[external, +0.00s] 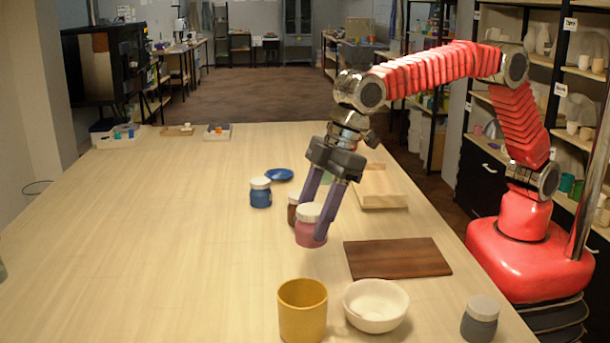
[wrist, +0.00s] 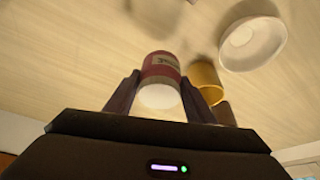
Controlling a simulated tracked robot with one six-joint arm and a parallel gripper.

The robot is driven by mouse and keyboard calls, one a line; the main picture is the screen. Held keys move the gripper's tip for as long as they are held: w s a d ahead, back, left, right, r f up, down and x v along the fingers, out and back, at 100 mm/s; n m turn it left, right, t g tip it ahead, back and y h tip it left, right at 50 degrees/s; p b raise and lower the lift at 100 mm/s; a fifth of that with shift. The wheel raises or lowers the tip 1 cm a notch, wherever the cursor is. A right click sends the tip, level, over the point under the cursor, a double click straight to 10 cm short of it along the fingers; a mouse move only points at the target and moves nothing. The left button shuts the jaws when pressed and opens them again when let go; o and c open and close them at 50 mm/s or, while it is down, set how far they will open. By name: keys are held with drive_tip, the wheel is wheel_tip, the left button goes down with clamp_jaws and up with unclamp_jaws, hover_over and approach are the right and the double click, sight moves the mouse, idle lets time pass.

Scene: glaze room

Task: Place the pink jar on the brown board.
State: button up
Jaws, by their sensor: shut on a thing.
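The pink jar (external: 308,232) with a white lid is held between the fingers of my gripper (external: 325,212). It looks a little above the table, slightly tilted, left of the brown board. In the wrist view the pink jar (wrist: 160,72) sits between both fingers of my gripper (wrist: 160,95), its white lid toward the camera. The brown board (external: 398,258) lies flat and bare on the table, to the right of the jar.
A yellow cup (external: 302,311), a white bowl (external: 376,305) and a grey jar (external: 480,318) stand at the front. A brown jar (external: 293,209) is behind the pink jar.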

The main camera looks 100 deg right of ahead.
drive_tip(key=v, duration=0.3)
drive_tip(key=a+v, duration=0.1)
drive_tip(key=v, duration=0.1)
drive_tip(key=shift+s+r, duration=0.25)
drive_tip(key=shift+s, duration=0.15)
drive_tip(key=s+d+f, duration=0.2)
drive_tip(key=s+d, duration=0.1)
drive_tip(key=s, duration=0.5)
drive_tip(key=s+d+f+m, duration=0.1)
drive_tip(key=s+d, duration=0.2)
drive_tip(key=s, duration=0.6)
drive_tip(key=shift+s+d+f, duration=0.15)
drive_tip(key=shift+s+f, duration=0.05)
drive_tip(key=shift+f, duration=0.2)
drive_tip(key=shift+f, duration=0.1)
drive_tip(key=shift+f, duration=3.05)
